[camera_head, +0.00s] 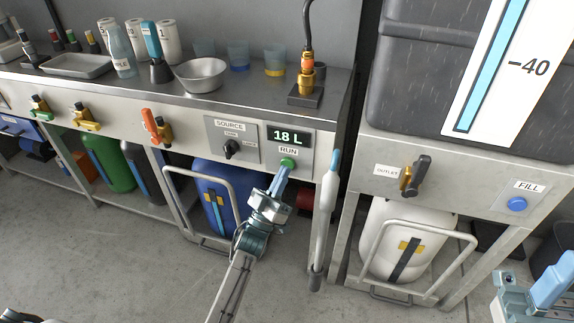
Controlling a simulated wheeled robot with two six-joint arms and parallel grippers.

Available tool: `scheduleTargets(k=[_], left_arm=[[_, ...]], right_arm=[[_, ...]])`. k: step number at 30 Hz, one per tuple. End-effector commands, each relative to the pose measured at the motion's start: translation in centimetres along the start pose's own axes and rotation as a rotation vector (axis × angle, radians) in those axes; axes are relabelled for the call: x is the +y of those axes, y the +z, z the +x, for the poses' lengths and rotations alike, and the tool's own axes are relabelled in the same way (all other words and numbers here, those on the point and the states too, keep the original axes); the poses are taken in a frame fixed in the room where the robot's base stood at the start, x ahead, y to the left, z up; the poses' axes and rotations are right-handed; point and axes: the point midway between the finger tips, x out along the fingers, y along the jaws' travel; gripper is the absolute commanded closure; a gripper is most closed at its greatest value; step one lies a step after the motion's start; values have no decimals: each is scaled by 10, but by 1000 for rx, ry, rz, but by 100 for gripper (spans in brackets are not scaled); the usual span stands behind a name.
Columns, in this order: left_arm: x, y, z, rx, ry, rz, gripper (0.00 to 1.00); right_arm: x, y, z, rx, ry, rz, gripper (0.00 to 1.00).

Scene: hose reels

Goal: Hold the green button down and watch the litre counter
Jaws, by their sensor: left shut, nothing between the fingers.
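The green button (288,163) sits under a RUN label on the front panel of the steel bench. My left gripper (284,171) is shut, and its blue fingertips are at the green button, covering its lower part. They look to be touching it; how far it is pressed I cannot tell.
A SOURCE selector (232,148) is left of the counter. A hose nozzle (307,75) stands on the bench top near a metal bowl (202,75) and several cups. A blue FILL button (517,204) is further right.

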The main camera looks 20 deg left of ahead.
Motion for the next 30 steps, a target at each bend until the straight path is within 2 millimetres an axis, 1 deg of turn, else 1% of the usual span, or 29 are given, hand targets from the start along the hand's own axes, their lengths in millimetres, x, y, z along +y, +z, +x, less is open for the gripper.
scheduleTargets(k=[30], left_arm=[[-5, 5, 7, 0, 0, 0, 100]], right_arm=[[0, 0, -1, 4, -1, 0, 64]])
